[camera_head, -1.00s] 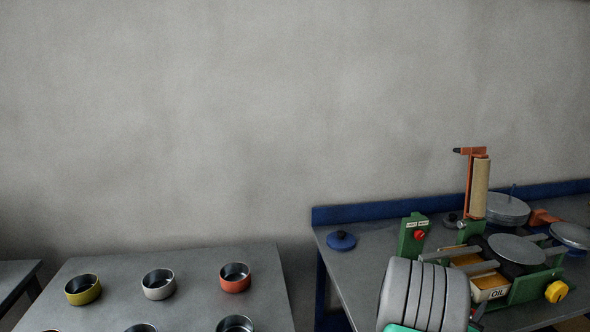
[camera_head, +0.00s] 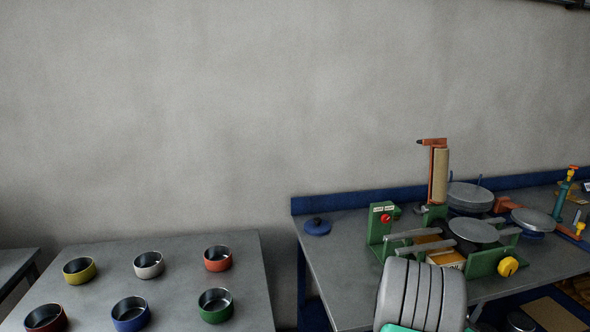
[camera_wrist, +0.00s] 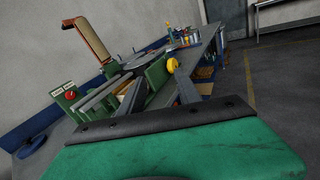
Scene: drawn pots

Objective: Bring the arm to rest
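My arm shows at the bottom right of the head view as a grey ridged link (camera_head: 422,292) with a green edge below it. It stands in front of the blue-edged bench, overlapping it in the picture. In the wrist view, the green body with a dark strip at the end of my arm (camera_wrist: 180,148) fills the bottom. No held object shows.
A grey table (camera_head: 180,285) at left holds several coloured pots, including a red one (camera_head: 218,259). Open floor (camera_wrist: 285,110) lies right in the wrist view.

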